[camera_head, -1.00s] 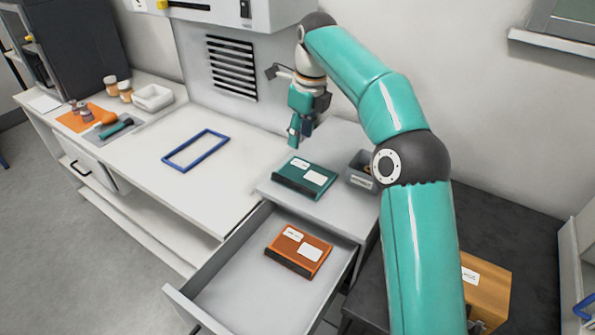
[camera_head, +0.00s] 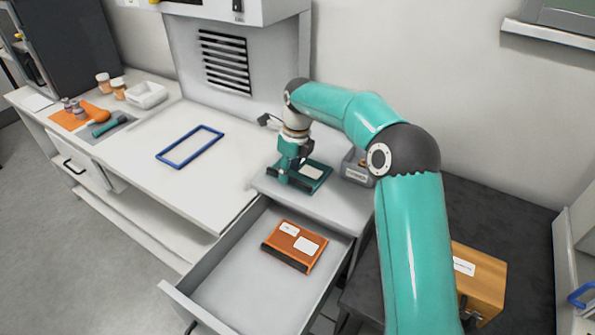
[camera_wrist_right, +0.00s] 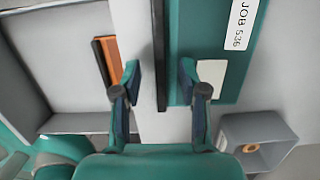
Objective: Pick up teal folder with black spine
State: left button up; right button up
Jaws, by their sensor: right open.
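The teal folder (camera_head: 321,181) lies flat on the grey cabinet top above the open drawer, with white labels on it. My right gripper (camera_head: 288,178) is low over the folder's left part and hides some of it. In the right wrist view the teal folder (camera_wrist_right: 200,20) shows a label reading "JOB 536", and its black spine (camera_wrist_right: 158,40) runs along its left edge. There my right gripper (camera_wrist_right: 160,78) is open, one fingertip on each side of the spine's line; I cannot tell whether they touch it. My left gripper is not in view.
An orange folder (camera_head: 295,247) lies in the open drawer (camera_head: 235,290). A small grey bin (camera_head: 357,176) stands close right of the teal folder. A blue frame (camera_head: 190,147) lies on the white table. A wooden box (camera_head: 482,280) is at lower right.

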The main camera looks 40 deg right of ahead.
jog(key=shift+w+f, duration=0.1)
jog(key=shift+f, duration=0.85)
jog(key=shift+c, duration=0.2)
grip_shut()
jog(key=shift+r, duration=0.15)
